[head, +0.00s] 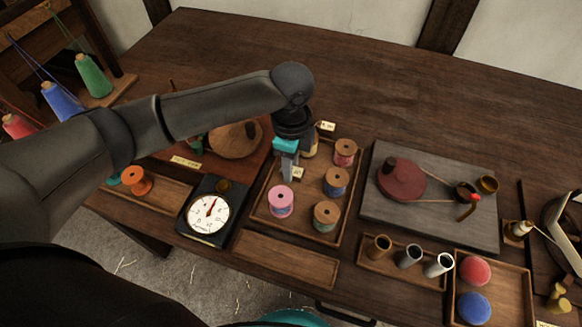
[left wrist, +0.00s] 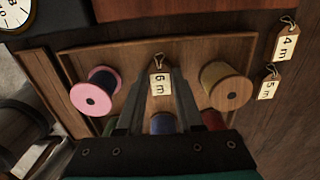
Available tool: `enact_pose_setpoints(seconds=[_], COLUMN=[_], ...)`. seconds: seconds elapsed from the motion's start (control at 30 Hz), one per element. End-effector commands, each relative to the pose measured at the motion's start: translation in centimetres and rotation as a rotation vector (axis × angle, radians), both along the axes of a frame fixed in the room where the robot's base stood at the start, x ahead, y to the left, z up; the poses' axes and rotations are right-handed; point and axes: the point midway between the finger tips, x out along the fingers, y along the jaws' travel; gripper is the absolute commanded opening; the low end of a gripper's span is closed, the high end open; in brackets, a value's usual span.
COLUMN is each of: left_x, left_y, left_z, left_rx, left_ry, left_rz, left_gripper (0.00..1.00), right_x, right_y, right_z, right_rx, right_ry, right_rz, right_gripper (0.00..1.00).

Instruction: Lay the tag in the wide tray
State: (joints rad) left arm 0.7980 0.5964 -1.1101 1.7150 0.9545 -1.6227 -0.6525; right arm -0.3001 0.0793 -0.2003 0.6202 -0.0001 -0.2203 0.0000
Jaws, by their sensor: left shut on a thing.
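The tag is a small cream card marked "6 m" (left wrist: 158,84) with a string loop, and it also shows in the head view (head: 298,173). My left gripper (head: 289,165) is shut on it, above the spool tray. In the left wrist view the tag lies between the two fingertips (left wrist: 158,72). A long, shallow, empty wooden tray (head: 285,260) lies at the table's front edge, in front of the spool tray; I cannot tell if it is the wide tray. My right gripper is not in view.
The spool tray (head: 257,211) holds several spools, including a pink one (head: 280,201). Tags marked "4 m" (left wrist: 285,46) and "5 m" (left wrist: 268,88) lie beyond it. A dial (head: 208,213) stands left. A grey board (head: 425,208) lies right. The back of the table is clear.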

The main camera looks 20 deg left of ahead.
Motion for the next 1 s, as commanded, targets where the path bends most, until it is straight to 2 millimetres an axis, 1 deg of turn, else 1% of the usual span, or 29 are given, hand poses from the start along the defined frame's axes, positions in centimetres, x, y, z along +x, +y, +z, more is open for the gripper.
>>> enact_pose_setpoints(seconds=[0.03, 0.27, 0.4, 0.43, 0.6, 0.67, 0.7, 0.9, 1.0], left_x=[0.03, 0.06, 0.02, 0.04, 0.04, 0.04, 0.04, 0.05, 0.1], left_y=[-0.01, -0.02, -0.02, -0.03, -0.02, -0.02, -0.02, -0.01, 0.0], left_z=[-0.54, -0.44, -0.75, -0.75, -0.74, -0.74, -0.74, -0.71, -0.33], left_rx=[0.0, 0.0, 0.0, 0.0, 0.0, 0.0, 0.0, 0.0, -0.001], left_ry=[-0.001, -0.002, -0.001, -0.001, -0.001, -0.001, -0.001, -0.002, -0.004], left_rz=[0.0, -0.001, -0.001, -0.001, -0.001, -0.001, -0.001, -0.001, 0.0], left_gripper=[0.0, 0.0, 0.0, 0.38, 0.57, 0.64, 0.66, 0.66, 0.66], right_x=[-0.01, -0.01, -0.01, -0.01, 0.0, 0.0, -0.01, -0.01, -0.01], right_y=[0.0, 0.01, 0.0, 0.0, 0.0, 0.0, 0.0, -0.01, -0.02], right_z=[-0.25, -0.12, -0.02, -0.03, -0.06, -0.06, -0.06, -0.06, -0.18], right_rx=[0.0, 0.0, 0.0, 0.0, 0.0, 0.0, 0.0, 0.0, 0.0], right_ry=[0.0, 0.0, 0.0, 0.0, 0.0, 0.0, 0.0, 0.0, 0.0], right_rz=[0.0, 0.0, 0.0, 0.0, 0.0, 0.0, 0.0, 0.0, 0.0], right_gripper=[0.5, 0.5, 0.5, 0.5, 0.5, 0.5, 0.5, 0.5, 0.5])
